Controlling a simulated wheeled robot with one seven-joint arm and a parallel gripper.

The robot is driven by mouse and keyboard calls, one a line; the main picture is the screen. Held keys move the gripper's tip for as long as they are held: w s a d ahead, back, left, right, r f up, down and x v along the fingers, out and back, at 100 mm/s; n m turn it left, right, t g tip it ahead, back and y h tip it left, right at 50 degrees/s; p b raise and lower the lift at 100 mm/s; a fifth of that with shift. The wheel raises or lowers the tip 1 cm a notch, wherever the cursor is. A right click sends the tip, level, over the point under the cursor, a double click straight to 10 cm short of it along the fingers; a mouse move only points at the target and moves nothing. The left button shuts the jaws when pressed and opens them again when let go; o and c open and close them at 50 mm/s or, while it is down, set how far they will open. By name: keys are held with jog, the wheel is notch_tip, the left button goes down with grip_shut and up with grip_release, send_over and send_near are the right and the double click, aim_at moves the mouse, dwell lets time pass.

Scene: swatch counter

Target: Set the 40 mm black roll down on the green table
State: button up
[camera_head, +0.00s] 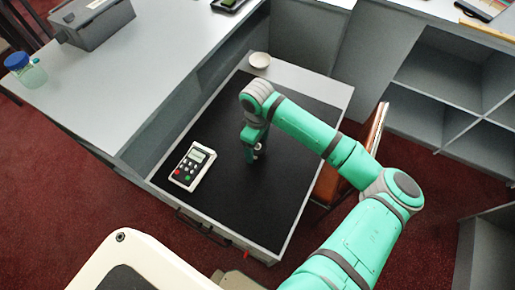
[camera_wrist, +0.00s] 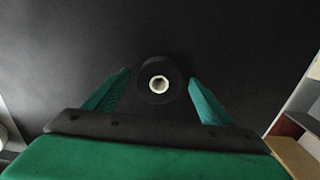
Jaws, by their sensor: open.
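The black roll (camera_wrist: 172,78), with a white ring-shaped core, shows end-on in the wrist view. It appears to stand upright on the black mat (camera_head: 220,130). My gripper (camera_wrist: 157,88) is open, with one green finger on each side of the roll and a gap visible on both sides. In the head view my gripper (camera_head: 254,154) points down over the middle of the mat, and the roll is hard to make out there. I see no table with a green top in either view.
A white calculator-like device (camera_head: 193,166) lies on the mat left of my gripper. A small white dish (camera_head: 260,60) stands at the far edge. A grey counter (camera_head: 115,85) carries a grey box (camera_head: 92,22) and a blue-capped jar (camera_head: 27,70). Open shelves (camera_head: 440,75) stand at right.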

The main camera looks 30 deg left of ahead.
jog(key=shift+w+f, duration=0.1)
jog(key=shift+f, duration=0.45)
jog(key=c, duration=1.2)
jog(key=shift+c, duration=0.2)
jog(key=shift+r, duration=0.15)
